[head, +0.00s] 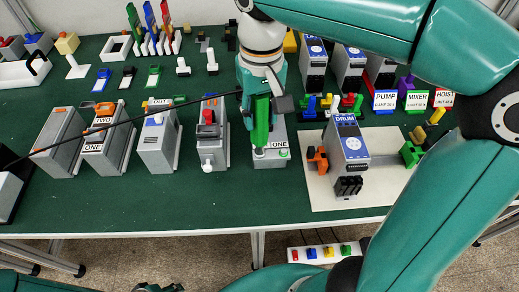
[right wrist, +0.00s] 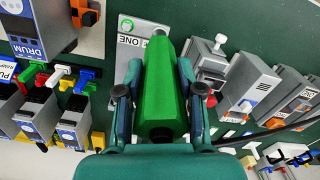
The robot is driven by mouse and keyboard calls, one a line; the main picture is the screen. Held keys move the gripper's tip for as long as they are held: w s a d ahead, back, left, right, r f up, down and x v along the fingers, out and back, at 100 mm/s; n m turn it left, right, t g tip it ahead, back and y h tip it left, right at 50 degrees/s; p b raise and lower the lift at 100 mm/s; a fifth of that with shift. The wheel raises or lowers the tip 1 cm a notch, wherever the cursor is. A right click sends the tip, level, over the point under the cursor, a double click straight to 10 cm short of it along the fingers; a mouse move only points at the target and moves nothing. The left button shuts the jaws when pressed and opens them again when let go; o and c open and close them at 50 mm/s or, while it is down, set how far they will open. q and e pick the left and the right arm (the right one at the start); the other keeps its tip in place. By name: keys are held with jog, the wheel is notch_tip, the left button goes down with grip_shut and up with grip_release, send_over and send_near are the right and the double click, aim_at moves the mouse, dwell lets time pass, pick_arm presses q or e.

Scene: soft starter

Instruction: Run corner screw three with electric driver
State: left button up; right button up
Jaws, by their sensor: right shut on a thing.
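My right gripper (head: 262,92) is shut on the green electric driver (head: 261,128), which points down over a grey block labelled ONE (head: 279,157) near the middle of the table. In the right wrist view the driver (right wrist: 162,90) sits between both fingers, with the grey block (right wrist: 127,62) beyond it. No corner screw can be made out. My left gripper is not in view.
Several grey units stand in a row to the left, one marked TWO (head: 103,135). A black cable (head: 130,122) runs left across them. More units and the PUMP sign (head: 385,100) stand at the back right. Bare green table (head: 190,205) lies in front.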

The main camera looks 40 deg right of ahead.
jog(key=shift+r+p, duration=2.2)
jog(key=shift+r, duration=0.3)
